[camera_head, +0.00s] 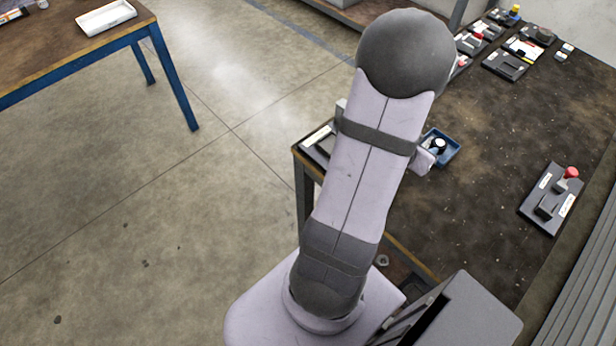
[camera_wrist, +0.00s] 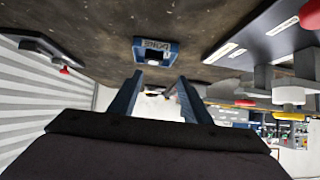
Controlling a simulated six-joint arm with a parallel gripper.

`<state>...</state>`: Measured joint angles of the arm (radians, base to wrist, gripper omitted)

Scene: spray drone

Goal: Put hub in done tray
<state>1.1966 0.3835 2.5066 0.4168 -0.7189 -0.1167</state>
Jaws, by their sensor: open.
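The blue done tray (camera_head: 455,158) lies on the dark workbench just right of my arm in the head view, partly hidden by the arm. A small round black-and-white piece (camera_head: 439,146), which looks like the hub, shows inside its walls. In the wrist view the blue tray (camera_wrist: 138,43) has a label reading DONE, with a small whitish part (camera_wrist: 152,62) at it. My gripper (camera_wrist: 156,80) is open, its two blue-grey fingers apart with nothing held between them. The tray is beyond the fingertips, apart from them.
A black fixture with a red knob (camera_head: 550,198) stands at the bench's right. Several dark fixtures (camera_head: 505,64) fill the far end. A flat plate (camera_head: 318,146) lies left of my arm. A white tray (camera_head: 105,18) is on another table. Mid-bench is clear.

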